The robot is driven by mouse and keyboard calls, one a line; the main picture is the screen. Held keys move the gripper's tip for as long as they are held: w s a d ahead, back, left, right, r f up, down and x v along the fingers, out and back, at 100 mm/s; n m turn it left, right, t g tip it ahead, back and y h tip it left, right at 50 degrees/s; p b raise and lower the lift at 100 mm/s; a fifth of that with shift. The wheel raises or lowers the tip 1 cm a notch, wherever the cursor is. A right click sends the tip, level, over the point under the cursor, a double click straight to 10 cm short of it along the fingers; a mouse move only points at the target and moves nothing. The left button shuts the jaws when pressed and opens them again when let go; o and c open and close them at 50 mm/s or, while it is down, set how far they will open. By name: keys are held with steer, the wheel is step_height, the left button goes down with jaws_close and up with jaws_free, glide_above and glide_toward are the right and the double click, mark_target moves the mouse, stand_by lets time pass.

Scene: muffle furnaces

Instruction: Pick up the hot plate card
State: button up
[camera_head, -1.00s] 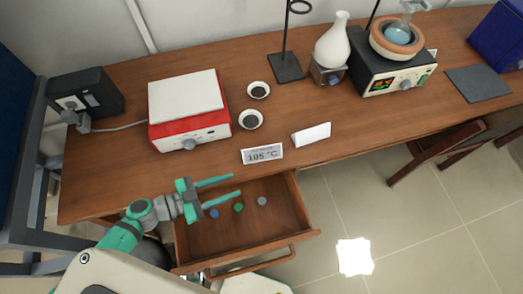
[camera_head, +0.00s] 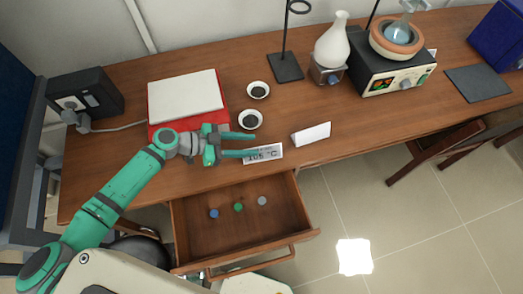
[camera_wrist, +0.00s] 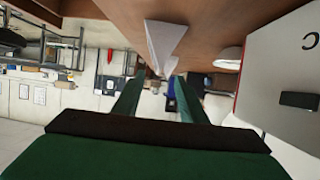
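The hot plate card (camera_head: 262,154), a white folded card reading "105 °C", stands near the table's front edge. It lies to the lower right of the red and white hot plate (camera_head: 186,97). My gripper (camera_head: 256,145) is open and empty, its green fingers pointing right. In the head view its lower finger overlaps the card's upper left part; I cannot tell whether they touch. In the wrist view a white folded card (camera_wrist: 163,42) shows ahead, above the open fingers (camera_wrist: 154,77), with nothing between them.
A second white folded card (camera_head: 311,133) stands to the right. Two small dishes (camera_head: 258,90) (camera_head: 250,120) hold dark material behind my gripper. An open drawer (camera_head: 236,236) with three small discs juts out below. A white flask (camera_head: 333,42) and heating device (camera_head: 392,70) stand farther back.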

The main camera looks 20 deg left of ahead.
mark_target(262, 150)
steer(key=shift+x, duration=2.65)
steer(key=shift+s, duration=0.2)
jaws_close()
